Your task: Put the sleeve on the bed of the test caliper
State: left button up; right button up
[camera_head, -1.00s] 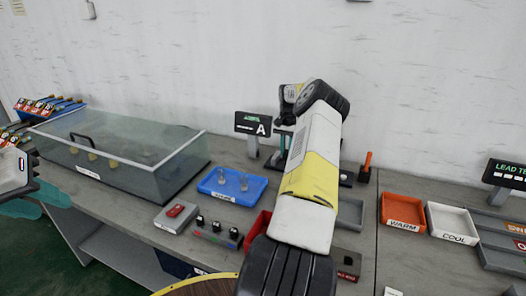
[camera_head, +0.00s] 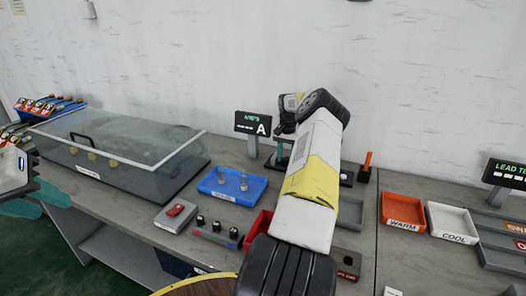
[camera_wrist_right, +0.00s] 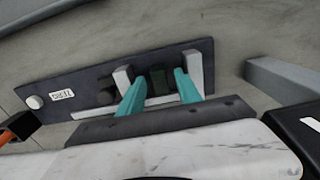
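The test caliper (camera_wrist_right: 60,78) is a dark plate with two upright white jaws and a white strip, seen in the right wrist view. My right gripper (camera_wrist_right: 158,84) is over it, its two teal fingers spread apart between the jaws. A dark block (camera_wrist_right: 157,76) stands between the fingers, with gaps at its sides. It may be the sleeve, but I cannot tell. A dark round piece (camera_wrist_right: 105,89) shows beside the left jaw. In the head view my right arm hides most of the caliper. My left gripper (camera_head: 36,197) is open and empty at the left edge.
A glass-walled tank (camera_head: 120,155) stands at left. A blue tray (camera_head: 222,196) with small clear parts, a red-button box (camera_head: 176,214) and a display marked A (camera_head: 252,123) are nearby. Orange WARM (camera_head: 402,208) and white COOL (camera_head: 452,220) trays are at right.

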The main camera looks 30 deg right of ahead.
aim_at(286, 159)
notch_tip(286, 159, up, 12)
jog(key=s+a+r+n+t+h, duration=0.15)
jog(key=a+r+n, duration=0.35)
jog(key=a+r, duration=1.4)
jog(key=s+a+r+n+t+y, duration=0.1)
jog(key=s+a+r+n, duration=0.15)
jog(key=s+a, duration=0.55)
jog(key=s+a+r+n+t, duration=0.1)
jog(key=s+a+r+t, duration=0.15)
jog(key=s+a, duration=0.55)
jog(key=s+a+f+n+y, duration=0.1)
jog(key=s+a+f, duration=0.1)
jog(key=s, duration=0.5)
jog(key=s+a+f+n+t+y, duration=0.1)
jog(key=s+a, duration=0.3)
jog(key=s, duration=0.4)
jog(key=shift+s+f+y, duration=0.25)
jog(key=shift+f+y, duration=0.1)
jog(key=shift+f, duration=0.4)
